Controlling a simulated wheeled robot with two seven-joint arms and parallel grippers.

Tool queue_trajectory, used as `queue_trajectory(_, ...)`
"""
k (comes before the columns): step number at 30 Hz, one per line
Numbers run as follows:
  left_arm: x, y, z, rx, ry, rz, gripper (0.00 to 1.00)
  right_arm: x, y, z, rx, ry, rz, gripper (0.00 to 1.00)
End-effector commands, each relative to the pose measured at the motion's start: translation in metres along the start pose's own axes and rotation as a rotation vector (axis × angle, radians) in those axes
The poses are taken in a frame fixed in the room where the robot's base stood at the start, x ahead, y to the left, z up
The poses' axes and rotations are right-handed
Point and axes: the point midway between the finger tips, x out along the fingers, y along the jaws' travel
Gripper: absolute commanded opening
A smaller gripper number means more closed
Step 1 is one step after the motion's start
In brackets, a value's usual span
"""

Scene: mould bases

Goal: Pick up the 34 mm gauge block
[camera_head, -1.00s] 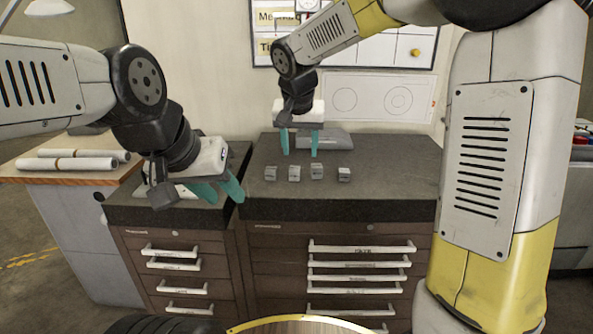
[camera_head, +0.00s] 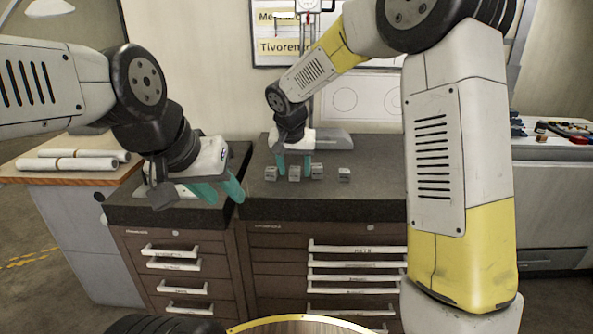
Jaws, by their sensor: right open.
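Several small grey gauge blocks stand in a row on the dark worktop: the leftmost (camera_head: 271,174), the second (camera_head: 294,174), the third (camera_head: 318,171) and the rightmost (camera_head: 344,175). Their markings are too small to read, so I cannot tell which is 34 mm. My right gripper (camera_head: 294,172) points down and is open, its teal fingers on either side of the second block from the left. I cannot tell whether they touch it. My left gripper (camera_head: 218,192) is open and empty over the left worktop.
A grey flat object (camera_head: 333,139) lies behind the blocks. The worktop (camera_head: 345,207) is bare in front of them. White paper rolls (camera_head: 75,158) lie on a wooden table at left. Tools lie on a bench (camera_head: 550,150) at right.

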Motion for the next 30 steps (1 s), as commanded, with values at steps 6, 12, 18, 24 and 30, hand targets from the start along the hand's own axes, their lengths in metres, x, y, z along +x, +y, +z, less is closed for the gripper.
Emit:
queue_trajectory(6,0.0,0.0,0.0,0.0,0.0,0.0,0.36,0.0,0.0,0.0,0.0,0.0,0.0,0.21)
queue_trajectory(12,0.0,0.0,0.0,0.0,0.0,0.0,0.36,-0.001,0.0,0.0,0.0,0.0,0.0,0.0)
queue_trajectory(18,0.0,0.0,0.0,0.0,0.0,0.0,0.36,-0.001,0.0,-0.001,0.0,0.002,-0.001,0.0)
queue_trajectory(24,0.0,0.0,0.0,0.0,0.0,0.0,0.36,-0.006,0.0,-0.003,0.0,0.003,-0.002,0.0)
queue_trajectory(30,0.0,0.0,0.0,0.0,0.0,0.0,0.36,-0.025,0.0,-0.011,0.001,0.004,-0.002,0.0)
